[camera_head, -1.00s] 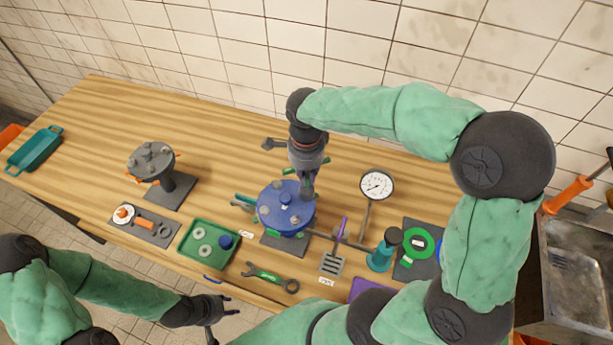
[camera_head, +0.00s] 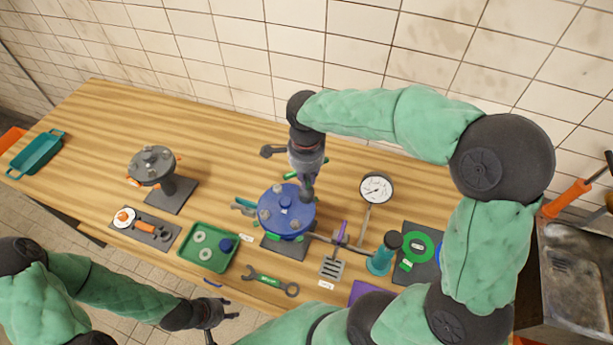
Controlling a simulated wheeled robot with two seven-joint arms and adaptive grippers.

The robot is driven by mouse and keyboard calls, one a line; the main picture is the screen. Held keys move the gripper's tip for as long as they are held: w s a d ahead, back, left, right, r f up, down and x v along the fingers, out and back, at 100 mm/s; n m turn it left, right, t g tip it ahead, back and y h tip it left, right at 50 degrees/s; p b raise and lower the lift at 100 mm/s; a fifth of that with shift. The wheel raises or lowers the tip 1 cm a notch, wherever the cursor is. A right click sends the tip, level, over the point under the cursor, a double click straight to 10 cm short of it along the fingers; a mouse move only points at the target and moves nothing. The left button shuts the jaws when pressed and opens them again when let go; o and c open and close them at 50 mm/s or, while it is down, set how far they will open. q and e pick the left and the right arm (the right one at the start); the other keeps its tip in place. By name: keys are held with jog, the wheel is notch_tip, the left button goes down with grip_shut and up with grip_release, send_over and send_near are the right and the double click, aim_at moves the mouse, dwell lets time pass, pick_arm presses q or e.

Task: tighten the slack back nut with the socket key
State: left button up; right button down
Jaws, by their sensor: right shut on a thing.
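My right gripper (camera_head: 307,186) points down over the back part of the blue round flange (camera_head: 286,225), which has several grey bolts and nuts on top. The back nut and the key's lower end are hidden behind the gripper, so I cannot tell whether the key sits on the nut. My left gripper (camera_head: 222,318) is empty and looks open, beyond the table's front edge, away from the flange.
A grey flange (camera_head: 153,166) on a stand is at left. A green tray (camera_head: 190,255), a green-marked spanner (camera_head: 270,280) and a gauge (camera_head: 376,188) surround the blue flange. A teal bottle-like thing (camera_head: 380,260) stands at right. The wooden table (camera_head: 110,125) is clear at the back left.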

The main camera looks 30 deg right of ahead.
jog(key=shift+w+r, duration=0.1)
jog(key=shift+r, duration=0.05)
jog(key=shift+r+p, duration=1.2)
jog(key=shift+r, duration=0.45)
jog(key=shift+f, duration=0.1)
